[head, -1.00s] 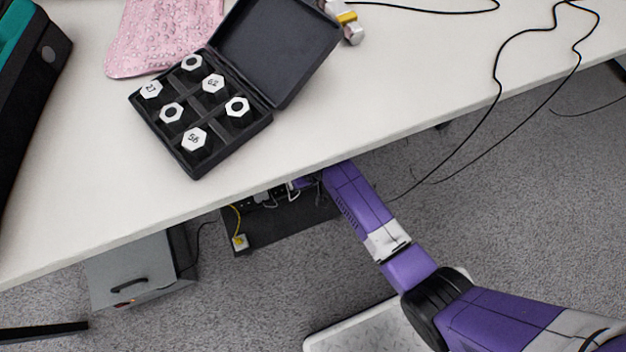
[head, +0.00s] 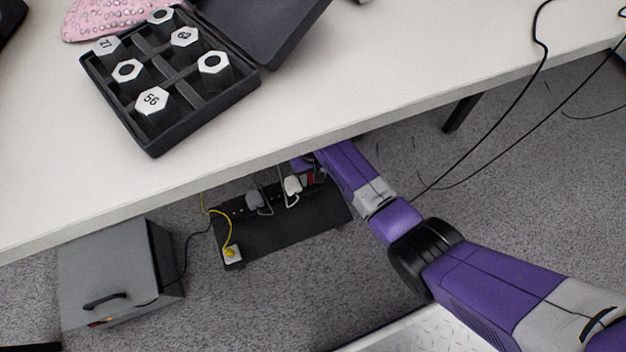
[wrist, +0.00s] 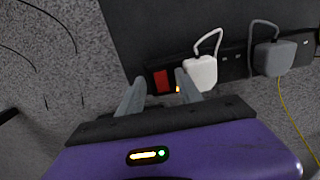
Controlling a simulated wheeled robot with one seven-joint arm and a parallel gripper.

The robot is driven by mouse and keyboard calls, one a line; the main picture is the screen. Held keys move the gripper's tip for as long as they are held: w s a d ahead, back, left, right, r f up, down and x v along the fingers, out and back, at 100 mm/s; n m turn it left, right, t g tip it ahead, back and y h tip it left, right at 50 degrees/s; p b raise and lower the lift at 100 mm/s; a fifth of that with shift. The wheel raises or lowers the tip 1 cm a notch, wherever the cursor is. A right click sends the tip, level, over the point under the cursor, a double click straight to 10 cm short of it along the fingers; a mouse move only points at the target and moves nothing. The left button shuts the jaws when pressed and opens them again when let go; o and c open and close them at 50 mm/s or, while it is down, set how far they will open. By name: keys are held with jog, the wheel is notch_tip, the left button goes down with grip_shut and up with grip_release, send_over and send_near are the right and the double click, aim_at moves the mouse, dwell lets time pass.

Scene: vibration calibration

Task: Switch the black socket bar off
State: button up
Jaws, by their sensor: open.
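The black socket bar (head: 234,212) lies under the table on a black board and also shows in the wrist view (wrist: 234,66). Its red switch (wrist: 161,81) is at the end nearest my gripper, and shows in the head view as a small red patch (head: 311,178). My gripper (wrist: 159,78) is open and empty; in the wrist view the switch appears between its two fingertips. I cannot tell whether the fingers touch the bar. A white plug (wrist: 201,73) sits beside the right finger, and a grey plug (wrist: 273,57) is further right. In the head view the table edge and my arm hide part of the gripper.
The white table (head: 330,105) overhangs the bar and carries an open black case (head: 160,150) of numbered hex pieces. A yellow cable plug (head: 232,254) lies on the board (head: 285,236). A grey box (head: 110,265) stands on the carpet at left. Black cables hang at right.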

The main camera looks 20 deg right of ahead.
jog(key=shift+f, duration=0.8)
jog(key=shift+c, duration=0.2)
